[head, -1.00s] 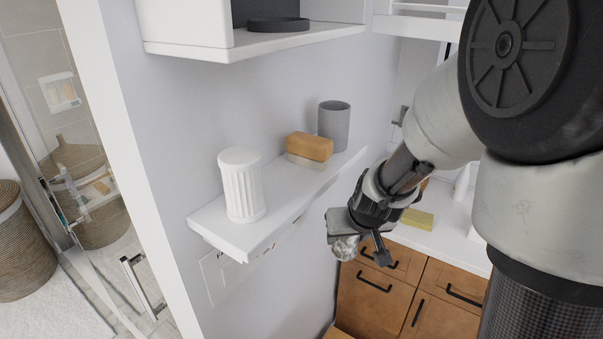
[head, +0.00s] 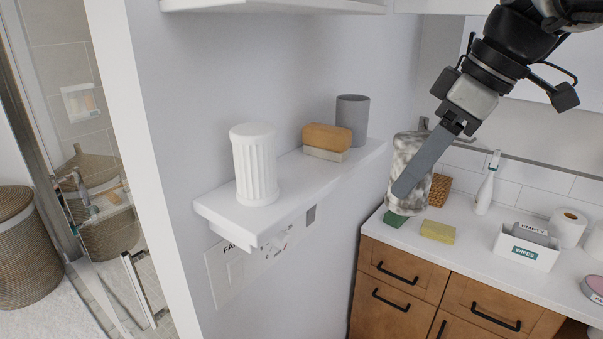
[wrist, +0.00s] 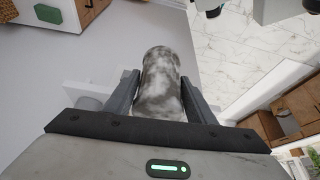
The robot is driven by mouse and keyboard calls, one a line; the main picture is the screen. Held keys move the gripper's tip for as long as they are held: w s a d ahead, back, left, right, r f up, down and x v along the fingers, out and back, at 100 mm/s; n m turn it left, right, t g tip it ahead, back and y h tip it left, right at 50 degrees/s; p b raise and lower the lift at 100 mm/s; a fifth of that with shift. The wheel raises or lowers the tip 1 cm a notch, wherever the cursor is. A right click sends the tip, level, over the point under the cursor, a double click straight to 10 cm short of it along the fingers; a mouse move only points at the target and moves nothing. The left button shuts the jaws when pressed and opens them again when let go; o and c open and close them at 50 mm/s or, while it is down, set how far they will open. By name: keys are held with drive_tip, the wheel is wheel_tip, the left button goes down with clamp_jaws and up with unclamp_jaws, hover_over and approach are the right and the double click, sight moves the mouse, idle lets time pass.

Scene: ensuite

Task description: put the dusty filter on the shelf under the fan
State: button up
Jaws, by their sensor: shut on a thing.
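The dusty filter (head: 411,160), a mottled grey-white cylinder, is in my gripper (head: 408,186), upright in the head view, right of the wall shelf and in front of the counter. In the wrist view the filter (wrist: 161,82) sits between both fingers of my gripper (wrist: 160,92). A white wall shelf (head: 292,193) carries a clean white ribbed filter (head: 255,165) near its left end. A tan-topped block (head: 327,138) and a grey cup (head: 352,117) stand farther right. A panel below the shelf (head: 228,268) has partly hidden lettering beginning "FA". I cannot make out the fan.
A white upper shelf (head: 270,6) overhangs at the top. The wall shelf has bare room between the white filter and the block, and along its front. The counter (head: 470,240) holds a green sponge (head: 396,218), a yellow sponge (head: 438,231) and a wipes box (head: 527,250).

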drive_tip(key=shift+s+r+n, duration=0.5)
drive_tip(key=shift+s+r, duration=0.3)
drive_tip(key=shift+s, duration=0.25)
drive_tip(key=w+a, duration=0.6)
drive_tip(key=a, duration=0.5)
drive_tip(key=p, duration=0.2)
hover_over(306, 183)
drive_tip(key=shift+w+a, duration=0.1)
drive_tip(key=shift+f, duration=0.25)
drive_tip(key=shift+f+b, duration=0.1)
drive_tip(key=shift+b, duration=0.2)
drive_tip(key=o, duration=1.5)
